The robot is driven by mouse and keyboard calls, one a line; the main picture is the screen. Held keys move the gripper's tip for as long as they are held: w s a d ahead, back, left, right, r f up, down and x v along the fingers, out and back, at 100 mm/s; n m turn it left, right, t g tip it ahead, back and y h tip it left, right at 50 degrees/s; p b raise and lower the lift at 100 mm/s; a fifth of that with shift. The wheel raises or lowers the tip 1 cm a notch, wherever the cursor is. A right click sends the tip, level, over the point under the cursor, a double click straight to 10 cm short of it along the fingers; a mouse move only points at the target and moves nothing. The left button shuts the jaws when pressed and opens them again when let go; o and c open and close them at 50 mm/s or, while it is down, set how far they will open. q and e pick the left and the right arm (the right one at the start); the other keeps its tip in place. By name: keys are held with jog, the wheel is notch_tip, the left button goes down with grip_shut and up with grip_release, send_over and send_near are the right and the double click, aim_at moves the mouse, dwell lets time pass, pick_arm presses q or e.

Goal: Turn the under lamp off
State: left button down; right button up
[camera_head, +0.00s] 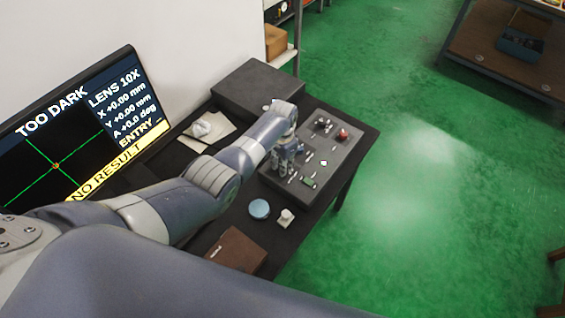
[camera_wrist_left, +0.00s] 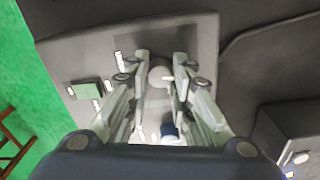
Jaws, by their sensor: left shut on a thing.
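The grey control panel (camera_head: 345,160) lies on the dark bench, with several small controls and white labels too small to read. I cannot tell from the labels which control is for the under lamp. My left gripper (camera_head: 284,165) reaches down at the panel's left side. In the left wrist view the gripper (camera_wrist_left: 161,66) is shut on a round grey knob (camera_wrist_left: 160,74) with a pale pointer mark. A green switch (camera_wrist_left: 87,93) is to the left of the fingers, and a dark blue part (camera_wrist_left: 168,131) shows between them. My right gripper is not in view.
The screen (camera_head: 70,140) reads "TOO DARK" and "NO RESULT". A red button (camera_head: 342,135) is on the panel's far part. A grey box (camera_head: 255,88), blue disc (camera_head: 260,208), small white piece (camera_head: 286,217) and brown case (camera_head: 237,250) stand on the bench.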

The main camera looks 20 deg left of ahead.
pick_arm(q)
jog(key=shift+n, duration=1.1)
jog(key=c, duration=1.4)
grip_release()
jog(key=shift+o, duration=0.2)
jog(key=shift+r, duration=0.15)
notch_tip(320, 180, up, 12)
